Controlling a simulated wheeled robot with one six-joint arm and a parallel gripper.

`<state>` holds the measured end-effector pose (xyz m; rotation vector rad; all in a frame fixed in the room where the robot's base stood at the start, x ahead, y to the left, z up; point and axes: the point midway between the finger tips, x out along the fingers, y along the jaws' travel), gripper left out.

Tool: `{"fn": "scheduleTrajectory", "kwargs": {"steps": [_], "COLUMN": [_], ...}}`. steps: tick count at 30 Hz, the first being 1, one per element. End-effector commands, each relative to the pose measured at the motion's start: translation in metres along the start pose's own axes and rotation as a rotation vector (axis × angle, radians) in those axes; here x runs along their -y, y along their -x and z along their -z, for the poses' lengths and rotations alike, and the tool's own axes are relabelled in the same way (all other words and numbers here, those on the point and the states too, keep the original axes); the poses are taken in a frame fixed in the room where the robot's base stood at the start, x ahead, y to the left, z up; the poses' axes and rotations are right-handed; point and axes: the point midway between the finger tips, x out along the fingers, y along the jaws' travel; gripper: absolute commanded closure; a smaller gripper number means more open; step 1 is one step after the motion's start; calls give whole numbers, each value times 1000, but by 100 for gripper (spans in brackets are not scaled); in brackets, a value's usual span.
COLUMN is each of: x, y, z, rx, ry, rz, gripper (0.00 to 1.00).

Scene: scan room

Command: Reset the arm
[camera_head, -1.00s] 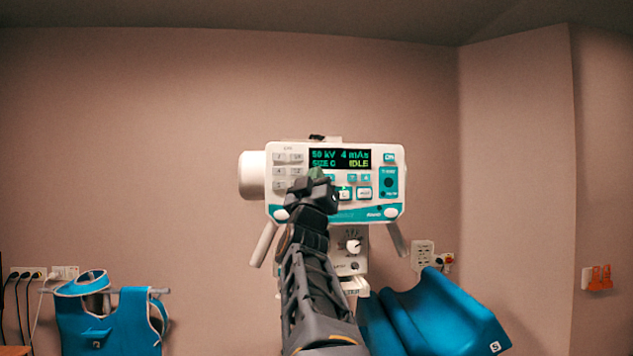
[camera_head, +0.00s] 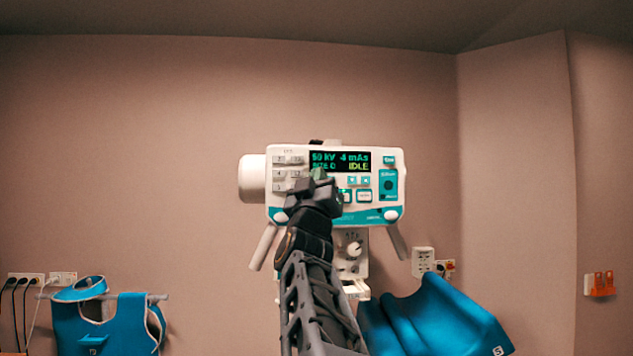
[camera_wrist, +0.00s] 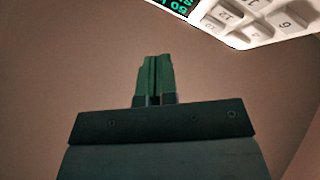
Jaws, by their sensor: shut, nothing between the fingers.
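My gripper (camera_wrist: 153,78) shows in the wrist view with its two green fingers pressed together and nothing between them. In the head view my gripper (camera_head: 318,175) is in front of the white and teal control unit (camera_head: 290,215), hiding part of its panel. Whether it touches the unit cannot be told. The unit's screen (camera_head: 340,161) reads 50 kV, 4 mAs and IDLE. In the wrist view a corner of the unit's keypad (camera_wrist: 245,20) shows at the top right, apart from the fingertips.
A blue apron (camera_head: 100,322) hangs at the lower left near wall sockets (camera_head: 62,278). A dial box (camera_head: 352,250) is below the unit.

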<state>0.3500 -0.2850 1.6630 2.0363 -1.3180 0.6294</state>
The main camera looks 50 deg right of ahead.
Motion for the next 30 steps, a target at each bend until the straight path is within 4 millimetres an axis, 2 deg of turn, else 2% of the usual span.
{"fn": "scheduleTrajectory", "kwargs": {"steps": [13,16,19,20,23,26,27,29,30], "x": [2,19,55,66,107,143,155,170,178], "y": [0,2,18,27,71,128,154,194,222], "z": [-1,-13,-50,-64,-101,-128,-136,-146,-152], "rx": [6,66,210,267,475,686,772,897,980], "ry": [-32,-111,-186,-208,-283,-332,-346,-357,-359], "rz": [9,96,244,292,461,614,669,748,797], "gripper": [100,100,100,100,100,100,100,100,100]}}
